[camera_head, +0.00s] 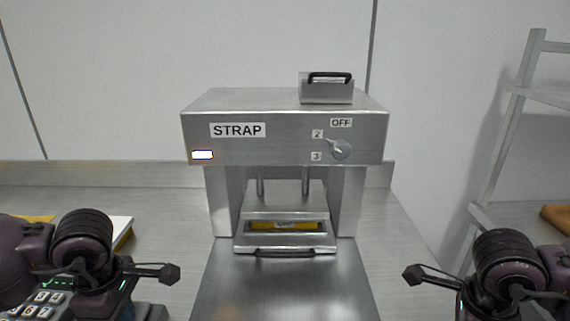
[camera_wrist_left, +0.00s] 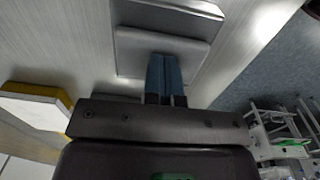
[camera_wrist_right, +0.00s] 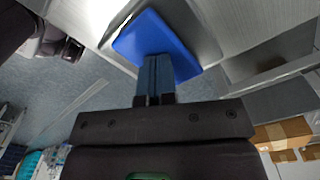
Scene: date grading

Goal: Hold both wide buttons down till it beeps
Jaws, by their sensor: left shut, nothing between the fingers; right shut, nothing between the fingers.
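The grey metal machine (camera_head: 290,110) marked STRAP stands in the middle, with a lit light (camera_head: 202,155) and a dial (camera_head: 341,149). The wide buttons cannot be made out in the head view. My left gripper (camera_head: 170,273) is shut and empty at lower left; in the left wrist view its fingers overlap a wide grey plate (camera_wrist_left: 138,52), perhaps one button. My right gripper (camera_head: 415,274) is shut and empty at lower right; in the right wrist view its fingers overlap a wide blue pad (camera_wrist_right: 145,35), seemingly the other. I cannot tell whether either touches.
A tray (camera_head: 285,243) with a dark handle and a yellow item (camera_head: 288,225) sits in the machine's opening. A handled metal block (camera_head: 327,92) rests on top. A keypad device (camera_head: 45,302) is at lower left. A shelf rack (camera_head: 507,120) stands at right.

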